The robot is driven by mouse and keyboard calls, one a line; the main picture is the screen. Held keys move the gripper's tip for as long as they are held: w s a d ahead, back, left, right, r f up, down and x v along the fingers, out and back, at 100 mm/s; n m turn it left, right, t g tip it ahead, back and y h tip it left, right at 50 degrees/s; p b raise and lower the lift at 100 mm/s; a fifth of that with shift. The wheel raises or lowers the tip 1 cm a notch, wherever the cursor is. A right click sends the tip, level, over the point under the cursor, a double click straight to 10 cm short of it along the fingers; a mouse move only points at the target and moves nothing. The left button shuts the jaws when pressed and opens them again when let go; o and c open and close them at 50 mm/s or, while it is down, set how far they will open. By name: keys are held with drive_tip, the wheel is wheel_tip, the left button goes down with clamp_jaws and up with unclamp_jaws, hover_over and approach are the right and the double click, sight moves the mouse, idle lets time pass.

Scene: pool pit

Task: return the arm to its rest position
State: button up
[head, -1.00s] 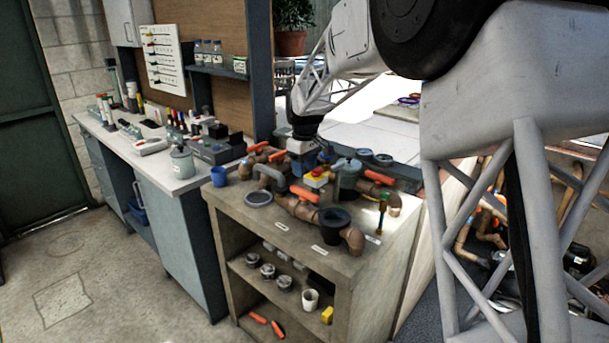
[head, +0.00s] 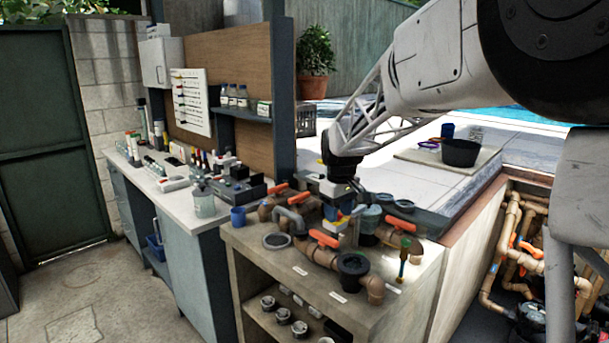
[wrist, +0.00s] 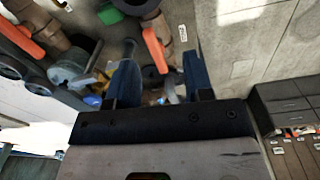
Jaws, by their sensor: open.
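My gripper (head: 342,204) hangs from my arm over the pipe bench, in front of the pool deck. In the wrist view my gripper (wrist: 160,85) shows two blue fingers spread apart with nothing held between them. Below the fingers are a brown pipe run with orange handles (head: 324,239), a clear-lidded pot (head: 370,218) and a yellow and white item (head: 335,226). The gripper partly hides the items behind it, and I cannot tell how far above them the fingertips are.
A side counter (head: 165,198) carries bottles and instruments. A black bowl (head: 461,152) sits on the deck. Open air lies above the bench.

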drive_tip(key=s+d+r+m+t, duration=0.1)
drive_tip(key=s+d+r+m, duration=0.15)
drive_tip(key=s, duration=0.95)
drive_tip(key=s+d+r+m, duration=0.15)
drive_tip(key=s+d, duration=0.25)
drive_tip(key=s, duration=0.7)
drive_tip(key=s+d+f+m, duration=0.1)
drive_tip(key=s+f+m, duration=0.1)
drive_tip(key=s, duration=0.8)
drive_tip(key=s+d+f+m+t, duration=0.1)
drive_tip(key=s+f, duration=0.2)
drive_tip(key=s, duration=0.6)
drive_tip(key=shift+s+d+f+m, duration=0.35)
drive_tip(key=shift+d+f+m, duration=0.05)
